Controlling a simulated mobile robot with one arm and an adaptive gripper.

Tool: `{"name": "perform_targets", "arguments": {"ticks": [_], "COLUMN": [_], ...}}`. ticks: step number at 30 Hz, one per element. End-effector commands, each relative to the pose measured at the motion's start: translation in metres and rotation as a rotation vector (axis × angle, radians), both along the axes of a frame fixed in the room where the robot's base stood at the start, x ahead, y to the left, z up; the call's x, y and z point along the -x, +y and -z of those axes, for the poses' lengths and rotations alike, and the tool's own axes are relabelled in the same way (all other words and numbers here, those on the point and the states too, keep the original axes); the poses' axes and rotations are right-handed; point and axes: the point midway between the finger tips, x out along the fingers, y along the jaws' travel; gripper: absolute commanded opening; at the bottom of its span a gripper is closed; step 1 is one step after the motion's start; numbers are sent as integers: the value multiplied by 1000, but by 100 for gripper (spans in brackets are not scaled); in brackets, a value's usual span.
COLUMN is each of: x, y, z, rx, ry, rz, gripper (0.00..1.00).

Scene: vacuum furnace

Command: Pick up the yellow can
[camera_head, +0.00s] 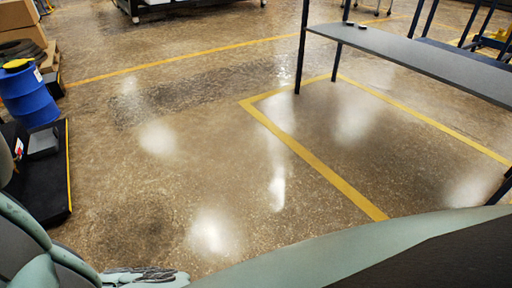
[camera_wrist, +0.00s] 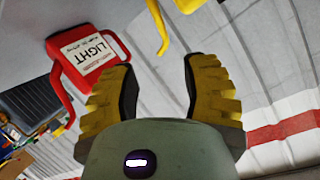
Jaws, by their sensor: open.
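I cannot make out a yellow can in either view. In the head view, a small yellow piece (camera_head: 17,64) sits on top of a blue drum (camera_head: 30,98) at the left edge; I cannot tell what it is. My gripper (camera_wrist: 163,66) shows in the wrist view with its two ridged yellow-brown fingers spread apart and nothing between them. Beyond the fingers are a red item with a white label reading "LIGHT" (camera_wrist: 95,54) and a pale ribbed surface with a red stripe. The gripper is not identifiable in the head view.
A grey table (camera_head: 420,62) with dark legs stands at the upper right, small dark items (camera_head: 350,24) near its far-left end. A black low platform (camera_head: 48,185) and cardboard boxes (camera_head: 20,28) are at the left. The shiny brown floor between is clear, marked with yellow lines (camera_head: 315,162).

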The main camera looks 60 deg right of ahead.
Motion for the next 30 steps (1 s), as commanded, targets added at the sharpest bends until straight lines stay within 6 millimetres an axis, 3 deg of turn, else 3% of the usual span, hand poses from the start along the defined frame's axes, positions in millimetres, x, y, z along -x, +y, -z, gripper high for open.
{"name": "perform_targets", "arguments": {"ticks": [4,11,21,30], "x": [-7,-13,-28,-31], "y": [20,32,68,74], "z": [9,14,31,31], "rx": [-1,2,1,1], "ry": [3,3,2,2], "rz": [-4,-2,-2,-1], "gripper": [46,46,46,46]}}
